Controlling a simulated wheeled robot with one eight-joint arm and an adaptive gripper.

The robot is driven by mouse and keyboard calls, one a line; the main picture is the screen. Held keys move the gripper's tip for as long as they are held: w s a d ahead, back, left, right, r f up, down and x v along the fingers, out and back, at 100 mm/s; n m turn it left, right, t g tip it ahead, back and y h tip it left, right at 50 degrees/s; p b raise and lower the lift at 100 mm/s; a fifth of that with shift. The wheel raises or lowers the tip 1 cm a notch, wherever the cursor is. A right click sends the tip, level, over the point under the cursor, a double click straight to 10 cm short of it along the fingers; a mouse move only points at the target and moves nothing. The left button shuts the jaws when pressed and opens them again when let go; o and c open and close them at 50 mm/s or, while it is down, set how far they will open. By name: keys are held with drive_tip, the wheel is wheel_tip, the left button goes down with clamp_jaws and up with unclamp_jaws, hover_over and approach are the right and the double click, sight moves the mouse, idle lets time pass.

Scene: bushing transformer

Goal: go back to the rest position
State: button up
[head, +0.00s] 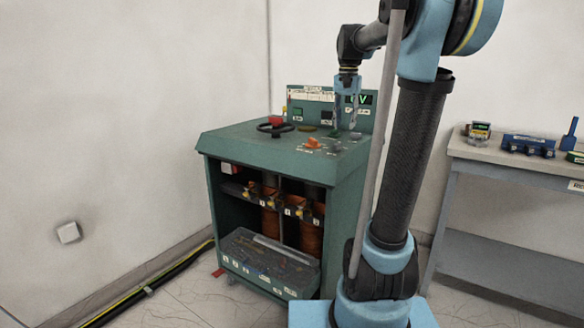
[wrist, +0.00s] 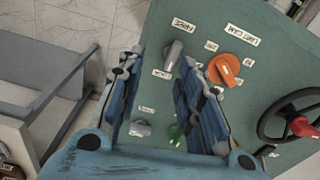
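My gripper (head: 346,106) is above the right part of the green transformer cabinet's top panel (head: 236,138), pointing down. In the wrist view my gripper (wrist: 160,95) has its two blue fingers spread wide, with nothing held between them. Between and beyond the fingers lie a grey knob (wrist: 172,54), another grey knob (wrist: 140,128) and a green knob (wrist: 177,131). An orange knob (wrist: 224,69) is just right of the right finger. Whether the fingertips touch the panel cannot be told.
A black handwheel (head: 277,127) with a red knob is on the panel's left part. A grey workbench (head: 490,155) with small devices stands at the right. Black and yellow cables (head: 150,285) run along the floor at the left wall. Open floor lies in front of the cabinet.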

drive_tip(key=s+f+n+t, duration=0.1)
drive_tip(key=s+f+n, duration=0.4)
drive_tip(key=s+f, duration=2.4)
drive_tip(key=shift+d+t, duration=0.2)
drive_tip(key=shift+t, duration=0.2)
drive_tip(key=shift+w+f, duration=0.2)
drive_tip(key=shift+w, duration=0.25)
